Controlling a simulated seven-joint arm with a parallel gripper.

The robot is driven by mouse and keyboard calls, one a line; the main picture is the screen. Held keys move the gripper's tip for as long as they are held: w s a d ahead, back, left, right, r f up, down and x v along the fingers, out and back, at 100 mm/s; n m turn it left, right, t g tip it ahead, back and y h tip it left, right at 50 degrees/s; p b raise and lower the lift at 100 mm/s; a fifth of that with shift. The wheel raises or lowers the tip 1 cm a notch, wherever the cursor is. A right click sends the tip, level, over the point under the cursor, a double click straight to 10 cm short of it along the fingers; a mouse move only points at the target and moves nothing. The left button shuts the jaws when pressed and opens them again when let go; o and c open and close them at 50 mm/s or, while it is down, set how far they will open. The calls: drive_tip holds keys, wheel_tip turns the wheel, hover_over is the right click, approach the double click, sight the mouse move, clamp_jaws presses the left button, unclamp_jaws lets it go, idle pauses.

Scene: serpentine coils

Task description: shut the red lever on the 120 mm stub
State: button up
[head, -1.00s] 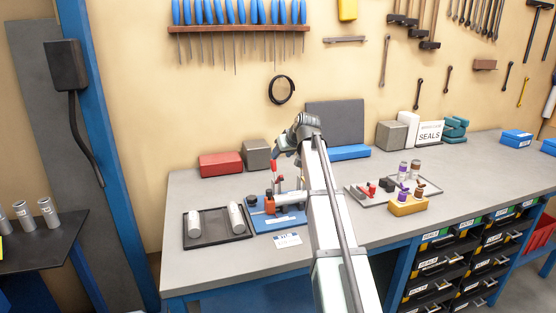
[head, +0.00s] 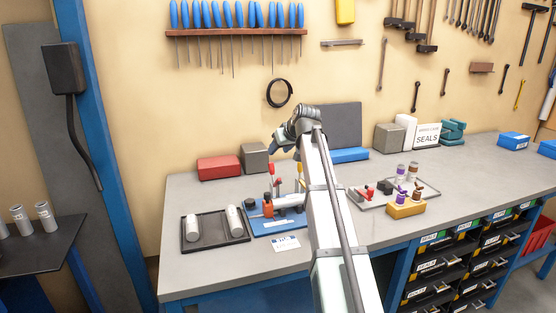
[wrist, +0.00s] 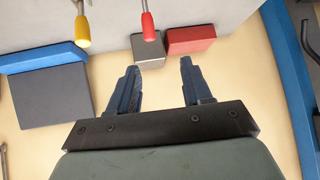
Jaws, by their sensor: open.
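A red-handled lever (head: 271,169) stands up on the blue fixture (head: 270,228) on the bench. The wrist view shows the red handle (wrist: 147,24) at the top, beyond and between my fingertips and apart from them. A yellow-handled lever (wrist: 82,32) hangs to its left there; only a sliver shows beside my arm in the head view. My gripper (head: 278,146) is above and behind the fixture. Its two fingers (wrist: 160,63) are spread with nothing between them. My forearm hides the fixture's right part. I cannot make out the 120 mm stub or its marking.
A black tray (head: 214,246) with two pale cylinders lies left of the fixture. A red box (head: 218,167) and a grey box (head: 254,158) stand behind. A yellow block (head: 404,210) and a grey tray (head: 365,203) lie to the right. The bench front is mostly clear.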

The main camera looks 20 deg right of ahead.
wheel_tip(320, 180, up, 3)
drive_tip(key=g, duration=0.2)
hover_over(272, 163)
drive_tip(key=s, duration=0.2)
drive_tip(key=f, duration=0.4)
drive_tip(key=w+f+g, duration=0.1)
drive_tip(key=f, duration=0.4)
drive_tip(key=w+f+g, duration=0.1)
drive_tip(key=f, duration=0.4)
drive_tip(key=shift+w+a+f+h, duration=0.1)
drive_tip(key=shift+w+f+h, duration=0.1)
drive_tip(key=shift+h, duration=0.2)
drive_tip(key=shift+c, duration=0.5)
clamp_jaws()
